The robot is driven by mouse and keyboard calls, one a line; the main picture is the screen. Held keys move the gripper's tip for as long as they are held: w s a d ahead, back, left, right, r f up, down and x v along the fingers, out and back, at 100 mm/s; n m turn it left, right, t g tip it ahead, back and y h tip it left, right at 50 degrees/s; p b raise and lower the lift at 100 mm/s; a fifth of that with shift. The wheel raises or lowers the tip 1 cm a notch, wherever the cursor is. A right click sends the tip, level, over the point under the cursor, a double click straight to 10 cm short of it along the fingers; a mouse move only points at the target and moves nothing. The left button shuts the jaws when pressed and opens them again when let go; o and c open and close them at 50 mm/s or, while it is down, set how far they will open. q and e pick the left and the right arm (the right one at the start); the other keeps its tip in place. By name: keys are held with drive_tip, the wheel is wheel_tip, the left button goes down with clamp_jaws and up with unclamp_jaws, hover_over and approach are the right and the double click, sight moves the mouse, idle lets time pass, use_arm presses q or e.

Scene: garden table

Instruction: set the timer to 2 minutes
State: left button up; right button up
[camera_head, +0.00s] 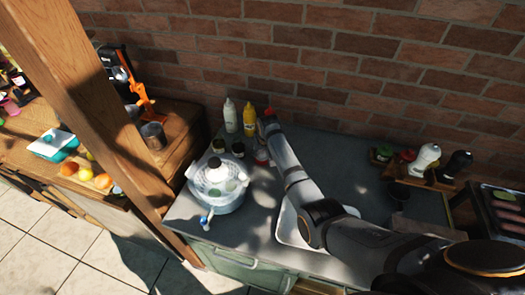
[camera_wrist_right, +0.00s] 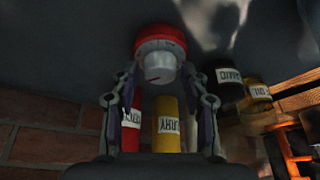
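The timer, with a red base and a white dial knob, shows in the wrist view (camera_wrist_right: 160,52). A gap shows between the fingers and the dial, and nothing is held. In the head view my right arm reaches in from the lower right, and its fingers are hard to make out. The dial's setting is not readable. My left gripper is not in view.
A yellow bottle (camera_head: 249,122) and a white bottle (camera_head: 230,115) stand by the brick wall, with dark jars (camera_head: 238,149) in front. A white and blue bowl-like appliance (camera_head: 217,182) stands left of the timer.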

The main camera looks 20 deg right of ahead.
drive_tip(key=shift+o, duration=0.4)
drive_tip(key=v, duration=1.2)
drive_tip(key=shift+d, duration=0.15)
